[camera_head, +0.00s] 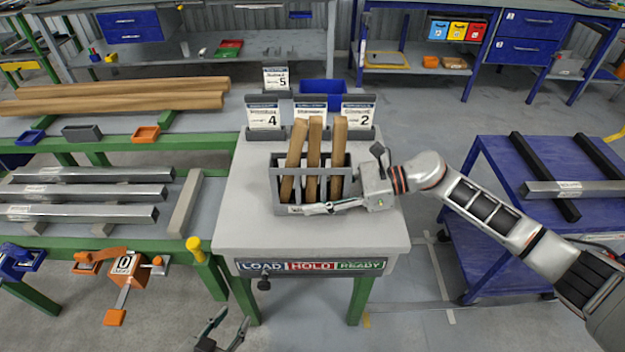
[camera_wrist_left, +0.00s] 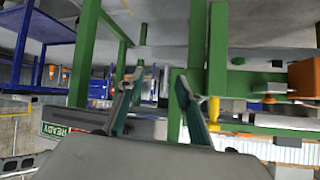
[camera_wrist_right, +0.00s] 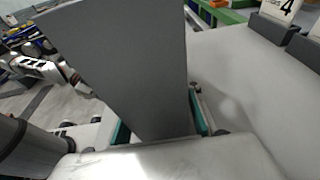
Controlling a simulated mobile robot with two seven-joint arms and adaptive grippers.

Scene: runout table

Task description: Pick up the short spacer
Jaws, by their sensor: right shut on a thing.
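Three wooden spacers, a left one (camera_head: 294,160), a middle one (camera_head: 314,160) and a right one (camera_head: 339,155), stand in a grey slatted rack (camera_head: 283,172) on the pale table. The left one leans slightly; their tops look nearly level, so I cannot tell which is the short spacer. My right gripper (camera_head: 330,206) is at the rack's right end, with a finger along its front. In the right wrist view its fingers are on both sides of a grey panel (camera_wrist_right: 125,65), apparently the rack's end wall, which hides the wood. My left gripper (camera_head: 222,328) is open and empty, low before the table; its spread fingers show in the left wrist view (camera_wrist_left: 160,90).
Numbered card holders (camera_head: 264,117) stand behind the rack. The pale table's front (camera_head: 235,232) is clear. Steel bars (camera_head: 85,192) and a grey block (camera_head: 185,205) lie on the left bench. A blue cart (camera_head: 500,160) stands at right.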

